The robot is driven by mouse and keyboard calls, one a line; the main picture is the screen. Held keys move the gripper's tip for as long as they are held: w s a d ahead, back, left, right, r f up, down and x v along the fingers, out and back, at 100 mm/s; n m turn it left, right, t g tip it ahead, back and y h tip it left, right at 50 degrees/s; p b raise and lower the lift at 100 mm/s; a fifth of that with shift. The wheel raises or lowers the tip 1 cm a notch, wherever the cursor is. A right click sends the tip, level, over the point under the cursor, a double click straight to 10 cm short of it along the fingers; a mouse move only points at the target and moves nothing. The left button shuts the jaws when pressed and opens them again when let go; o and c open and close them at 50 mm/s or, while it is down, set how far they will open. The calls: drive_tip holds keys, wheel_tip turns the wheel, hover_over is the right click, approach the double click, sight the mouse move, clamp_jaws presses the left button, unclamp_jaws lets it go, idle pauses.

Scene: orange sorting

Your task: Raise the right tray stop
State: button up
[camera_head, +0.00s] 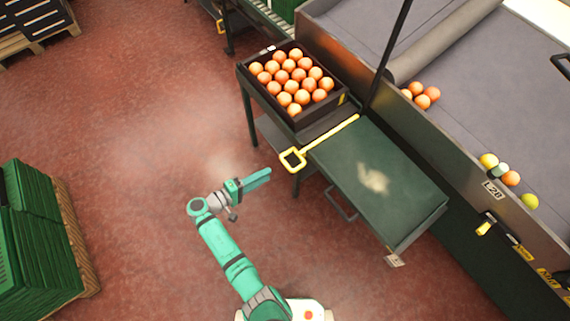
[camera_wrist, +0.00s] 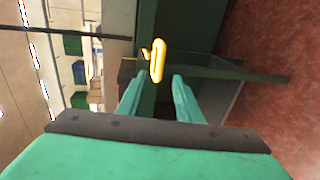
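A yellow bar with a square loop handle (camera_head: 293,160) lies along the edge between the orange tray (camera_head: 243,80) and the green table top (camera_head: 405,205); I take it as the tray stop. Its loop sticks out past the table's near edge. In the wrist view the yellow loop (camera_wrist: 157,62) is ahead of my fingertips, near the middle of the gap. My gripper (camera_head: 266,176) is left of and below the loop in the head view, apart from it. In the wrist view my gripper (camera_wrist: 156,86) has its two teal fingers spread, with nothing between them.
A grey conveyor (camera_head: 440,75) with loose fruit runs along the back right. A metal handle (camera_head: 341,207) hangs below the green table's near side. Green crates on a pallet (camera_head: 42,235) stand at the left. The red floor (camera_head: 130,130) between is clear.

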sight(286, 164)
drive_tip(key=x, duration=1)
drive_tip(key=shift+d, duration=0.4)
clamp_jaws()
